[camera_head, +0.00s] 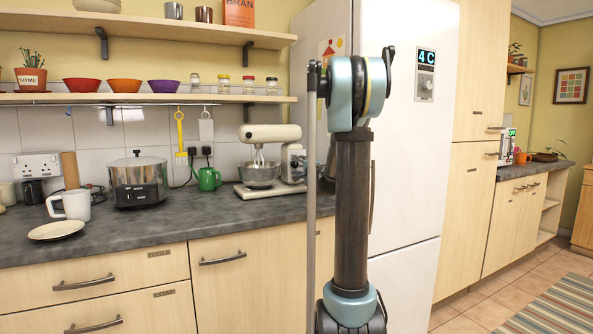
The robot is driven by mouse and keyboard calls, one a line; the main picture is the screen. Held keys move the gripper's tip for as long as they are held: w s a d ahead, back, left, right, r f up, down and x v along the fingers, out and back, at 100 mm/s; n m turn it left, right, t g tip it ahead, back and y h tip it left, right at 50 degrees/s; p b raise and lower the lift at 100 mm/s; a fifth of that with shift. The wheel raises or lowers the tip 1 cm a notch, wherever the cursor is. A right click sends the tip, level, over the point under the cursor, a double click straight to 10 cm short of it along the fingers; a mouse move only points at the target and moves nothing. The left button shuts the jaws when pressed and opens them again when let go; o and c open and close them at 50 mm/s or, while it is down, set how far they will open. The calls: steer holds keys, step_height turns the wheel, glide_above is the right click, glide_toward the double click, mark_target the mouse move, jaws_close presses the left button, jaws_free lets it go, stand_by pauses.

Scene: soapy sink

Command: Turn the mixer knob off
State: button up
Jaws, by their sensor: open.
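The cream stand mixer (272,133) stands on the dark worktop, left of my arm. Its head is lowered, with the whisk over a metal bowl (260,174). A grey part shows on the mixer's upright column at its right side, but the knob is too small to make out, so its setting cannot be told. My arm rises in front of the fridge, just right of the mixer. My gripper cannot be made out in this view.
The tall white fridge (412,150) stands behind my arm. A green watering can (208,179) and a steel cooker (138,182) stand left of the mixer. A shelf (220,99) with bowls and jars hangs above. Worktop (185,218) in front is clear.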

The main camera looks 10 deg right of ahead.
steer(key=v, duration=1)
steer(key=shift+s, duration=0.25)
